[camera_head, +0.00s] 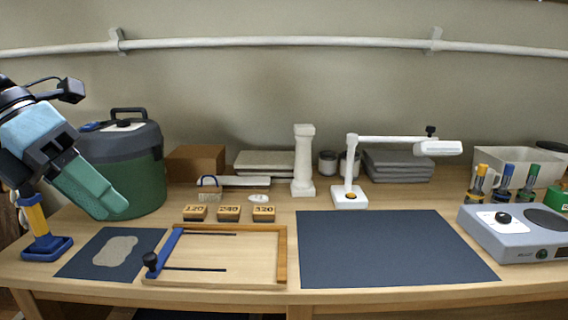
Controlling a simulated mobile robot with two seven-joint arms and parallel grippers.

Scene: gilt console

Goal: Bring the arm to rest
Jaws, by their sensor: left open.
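My left gripper (105,205) hangs at the far left, its teal fingers slanting down and to the right. The jaws are open and nothing shows between them. The fingers overlap in this view, so the gap is hard to see. They are in front of the green and grey bucket (146,172) and above the left part of the table (232,298). My right gripper is not in view.
A blue stand with a yellow post (38,222) is close below my left arm. A dark mat (92,240), a wooden frame (281,262) and numbered blocks (229,212) lie nearby. A large dark mat (385,250) is bare. A white lamp (349,190) and a hotplate (510,238) stand to the right.

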